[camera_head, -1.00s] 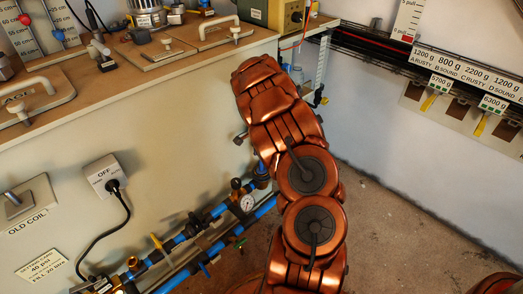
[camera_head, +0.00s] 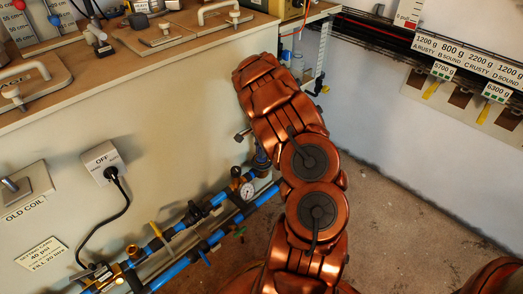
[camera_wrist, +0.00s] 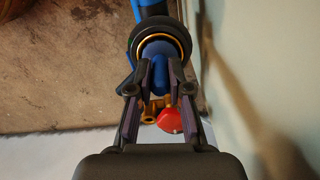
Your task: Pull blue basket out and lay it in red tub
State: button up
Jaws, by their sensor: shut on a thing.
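In the wrist view, the two fingers of my gripper (camera_wrist: 160,72) close on a blue rounded piece (camera_wrist: 160,50), which looks like the blue basket. It sits within a dark round collar (camera_wrist: 162,27) with a gold ring inside. Whether it is seated or loose there I cannot tell. In the head view my copper arm reaches up toward the bench and I cannot make out the gripper. I see no red tub in either view.
Blue pipes (camera_head: 205,245) with a pressure gauge (camera_head: 247,190) run along the cabinet front. In the wrist view a red part (camera_wrist: 170,121) and a brass fitting (camera_wrist: 149,112) lie near the fingers. The bench (camera_head: 60,105) holds handled plates. Open floor (camera_head: 400,235) lies at right.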

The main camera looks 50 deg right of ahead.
grip_shut()
jog(key=shift+r+p, duration=0.35)
jog(key=shift+r, duration=0.35)
dwell(0.5)
jog(key=shift+r+p, duration=1.3)
jog(key=shift+r, duration=1.8)
